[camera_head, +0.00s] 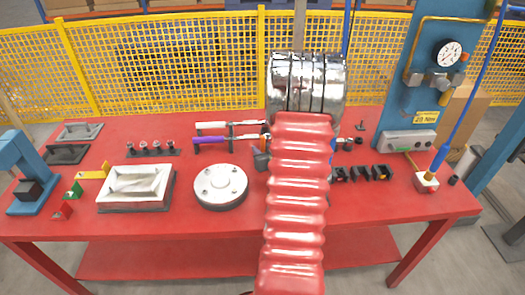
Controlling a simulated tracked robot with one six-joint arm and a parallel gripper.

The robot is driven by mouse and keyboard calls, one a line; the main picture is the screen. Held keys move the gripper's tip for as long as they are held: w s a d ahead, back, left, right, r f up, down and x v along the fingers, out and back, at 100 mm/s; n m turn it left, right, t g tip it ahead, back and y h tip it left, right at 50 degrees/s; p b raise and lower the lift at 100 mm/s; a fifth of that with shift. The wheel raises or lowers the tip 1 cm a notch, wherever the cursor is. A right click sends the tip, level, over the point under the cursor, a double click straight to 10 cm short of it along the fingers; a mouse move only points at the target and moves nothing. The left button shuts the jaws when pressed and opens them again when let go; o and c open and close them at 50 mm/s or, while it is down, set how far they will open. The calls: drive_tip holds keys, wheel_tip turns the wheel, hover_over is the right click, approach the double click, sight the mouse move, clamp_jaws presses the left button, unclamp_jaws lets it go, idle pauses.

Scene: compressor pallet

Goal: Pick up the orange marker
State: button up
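I cannot pick out an orange marker for certain. A small orange patch (264,137) shows at the left edge of my red ribbed arm sleeve, beside the dark and purple tools; it is too small to identify. My arm sleeve covers the middle of the red table (240,215) and hides what lies behind it. My gripper cannot be made out behind the sleeve. A dark grey piece (261,161) sticks out at the sleeve's left side; I cannot tell what it belongs to.
A white-grey round flange (220,185) and a rectangular tray (136,186) stand left of the sleeve. A purple-handled tool (211,139) lies behind them. Black blocks (362,173) and a blue gauge panel (433,85) are at right. A yellow fence (160,68) stands behind.

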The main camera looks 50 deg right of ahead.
sight(263, 137)
clamp_jaws()
idle(0.5)
drive_tip(key=shift+r, duration=5)
